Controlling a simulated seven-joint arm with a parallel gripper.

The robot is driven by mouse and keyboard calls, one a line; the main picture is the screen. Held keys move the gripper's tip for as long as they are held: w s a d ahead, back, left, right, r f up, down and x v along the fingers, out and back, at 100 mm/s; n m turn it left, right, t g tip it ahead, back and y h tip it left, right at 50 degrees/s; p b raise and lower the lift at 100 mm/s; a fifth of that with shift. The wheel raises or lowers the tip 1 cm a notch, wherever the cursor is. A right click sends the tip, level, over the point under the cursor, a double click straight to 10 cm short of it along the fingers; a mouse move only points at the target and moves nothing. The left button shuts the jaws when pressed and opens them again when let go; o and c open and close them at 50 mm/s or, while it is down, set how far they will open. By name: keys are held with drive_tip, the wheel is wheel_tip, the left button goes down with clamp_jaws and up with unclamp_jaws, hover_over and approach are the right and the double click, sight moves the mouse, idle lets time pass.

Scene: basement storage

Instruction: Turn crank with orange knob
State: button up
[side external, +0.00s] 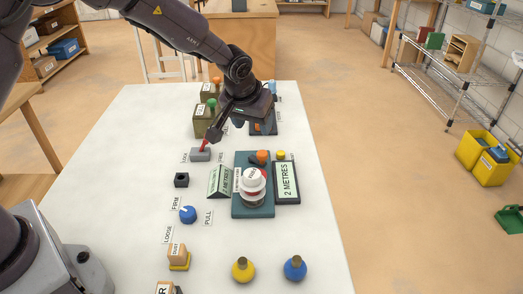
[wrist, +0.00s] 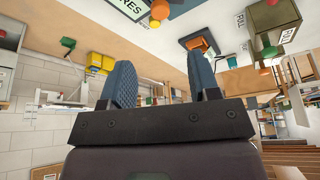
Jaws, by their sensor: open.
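An olive box (side external: 208,88) stands at the far end of the white table, with an orange knob (side external: 217,79) at its top. The orange knob also seems to show in the wrist view (wrist: 265,72), right of my fingers; its crank arm is too small to make out. A nearer olive box (side external: 202,120) carries a green knob (side external: 211,103). My gripper (side external: 256,105) is above the table, right of both boxes and apart from the orange knob. In the wrist view my gripper (wrist: 160,62) is open, with nothing between its fingers.
A dark plate with an orange part (side external: 258,127) lies below my gripper. Nearer are a red lever (side external: 203,146), a teal base (side external: 240,208) with a red-and-white stack, and a "2 METRES" sign (side external: 287,182). The table's left side (side external: 110,150) is clear.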

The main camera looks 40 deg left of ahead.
sight(262, 153)
drive_tip(key=x, duration=1.2)
drive_tip(key=shift+a+f, duration=0.1)
drive_tip(key=shift+f, duration=0.2)
drive_tip(key=c, duration=0.9)
drive_tip(key=shift+s+a+m+h, duration=0.1)
drive_tip(key=shift+s+m+h, duration=0.3)
drive_tip(key=shift+m, duration=0.7)
drive_tip(key=shift+s+a+m+h, duration=0.1)
drive_tip(key=shift+s+m+h, duration=0.3)
drive_tip(key=shift+m, duration=0.7)
